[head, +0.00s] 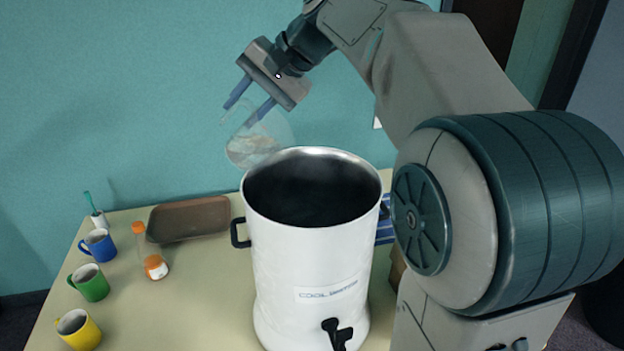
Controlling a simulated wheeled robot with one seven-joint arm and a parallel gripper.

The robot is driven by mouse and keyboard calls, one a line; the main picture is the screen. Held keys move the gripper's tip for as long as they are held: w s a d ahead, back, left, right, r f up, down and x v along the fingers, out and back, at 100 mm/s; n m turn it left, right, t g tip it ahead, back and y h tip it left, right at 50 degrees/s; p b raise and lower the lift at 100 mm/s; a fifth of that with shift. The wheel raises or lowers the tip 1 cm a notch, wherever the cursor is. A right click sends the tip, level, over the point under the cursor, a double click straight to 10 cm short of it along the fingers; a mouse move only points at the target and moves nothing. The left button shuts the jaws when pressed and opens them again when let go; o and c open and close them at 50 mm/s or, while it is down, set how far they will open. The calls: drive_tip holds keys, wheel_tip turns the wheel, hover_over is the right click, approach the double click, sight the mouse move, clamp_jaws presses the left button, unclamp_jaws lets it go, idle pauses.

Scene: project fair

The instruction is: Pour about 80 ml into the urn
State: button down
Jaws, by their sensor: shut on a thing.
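The urn (275,265) is a tall white container with a dark open top, a black tap at the front and a label reading "COOL WATER". It stands upright on the table. My gripper (245,112) is above and behind the urn's left rim. It is shut on a clear, see-through vessel (279,128), which looks tilted. Something pale brown shows in the vessel's lower left part. The vessel's lower edge is close to the urn's rim; I cannot tell whether they touch. The inside bottom of the urn is too dark to see.
The table (190,300) holds a blue mug (100,246), a green mug (92,286), a yellow mug (82,334), an orange-capped bottle (148,248), a brown tray (188,222) and a small white holder with a green stick (98,218). A teal wall (120,90) stands behind.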

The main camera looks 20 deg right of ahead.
sight(255, 111)
drive_tip(key=shift+s+d+f+t+y+b, duration=0.3)
drive_tip(key=shift+y+b, duration=0.3)
drive_tip(key=shift+b, duration=0.3)
drive_tip(key=shift+s+d+r+t+y+b, duration=0.15)
drive_tip(key=shift+d+r+t+y+b, duration=0.25)
drive_tip(key=shift+d+r+y+b, duration=0.6)
drive_tip(key=shift+s+d+f+t+y+b, duration=0.2)
drive_tip(key=shift+f+y+b, duration=0.15)
drive_tip(key=shift+b, duration=0.75)
drive_tip(key=shift+s+d+f+t+y+b, duration=0.15)
drive_tip(key=shift+f+t+y+b, duration=0.15)
drive_tip(key=shift+b, duration=0.75)
